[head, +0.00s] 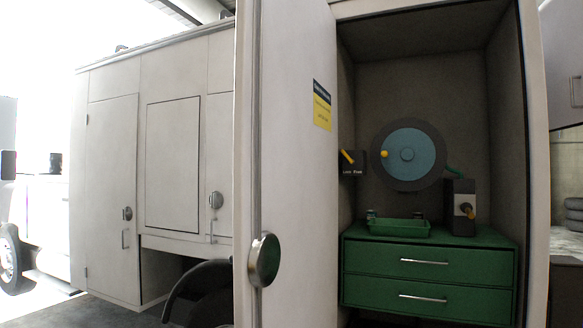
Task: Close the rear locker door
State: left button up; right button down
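The rear locker door (292,150) is pale grey and stands open, swung out toward me on the left side of the locker opening. Its near vertical edge is at the left, with a round metal latch (264,260) low beside it. A black and yellow label (321,105) is on the visible door face. The open rear locker (500,130) shows its dark interior. Neither of my grippers can be made out in this view.
Inside the locker are a hose reel (407,155), a green drawer unit (425,275) and a green tray (400,229). Other closed lockers (112,190) line the vehicle side at left. A dark curved wheel guard (190,285) is partly hidden behind the door.

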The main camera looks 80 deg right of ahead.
aim_at(285, 132)
jog(key=i+z, duration=0.2)
jog(key=z, duration=0.25)
jog(key=i+z, duration=0.25)
jog(key=z, duration=0.25)
jog(key=i+z, duration=0.2)
jog(key=z, duration=0.25)
jog(key=i+z, duration=0.2)
jog(key=z, duration=0.25)
jog(key=i+j+z, duration=0.15)
jog(key=z, duration=0.35)
jog(key=i+j+z, duration=0.15)
jog(key=z, duration=0.3)
jog(key=i+j+z, duration=0.25)
jog(key=z, duration=0.15)
jog(key=i+j+z, duration=0.2)
jog(key=z, duration=0.15)
jog(key=i+j+z, duration=0.15)
jog(key=j+z, duration=0.25)
jog(key=k+j, duration=0.5)
jog(key=j+z, duration=0.05)
